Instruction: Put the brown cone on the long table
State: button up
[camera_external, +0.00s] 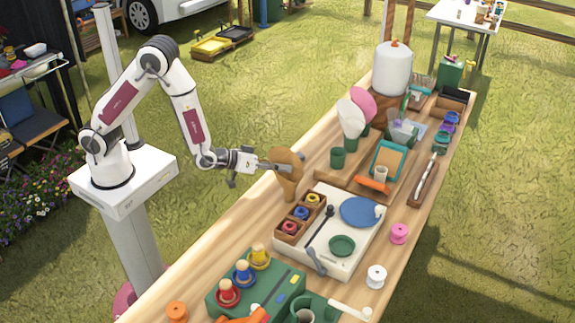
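The brown cone (287,181) is upright with its wide end up and its narrow end down. It shows at the left edge of the long table (232,222), left of the white tray. My gripper (281,168) reaches in from the left, and its fingers are at the cone's middle and appear shut on it. The cone partly hides the fingertips. I cannot tell whether the cone's lower tip touches the table top or hangs just above it.
A white tray (275,247) with a blue plate (360,211) and a wooden box of spools (289,228) lies right of the cone. White (350,117) and pink (365,103) cones stand farther back. A green box (283,290) stands in front. Bare wood shows along the left edge.

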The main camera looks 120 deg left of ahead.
jog(key=v, duration=0.7)
jog(key=shift+d, duration=0.1)
dwell(0.9)
jog(key=s+d+r+m+h, duration=0.1)
jog(key=d+r+m+h, duration=0.4)
jog(key=d, duration=0.5)
jog(key=s+d+r+m+h, duration=0.1)
jog(key=d+r+m+h, duration=0.2)
jog(key=d+r, duration=0.55)
jog(key=s+d+r+m+g+h, duration=0.1)
jog(key=s+d+m, duration=0.2)
jog(key=s, duration=0.8)
jog(key=s+d+r+m+g+h, duration=0.1)
jog(key=s+d, duration=0.4)
jog(key=s, duration=0.6)
jog(key=shift+r+m+g, duration=0.7)
jog(key=shift+r+m, duration=0.05)
jog(key=shift+m, duration=0.45)
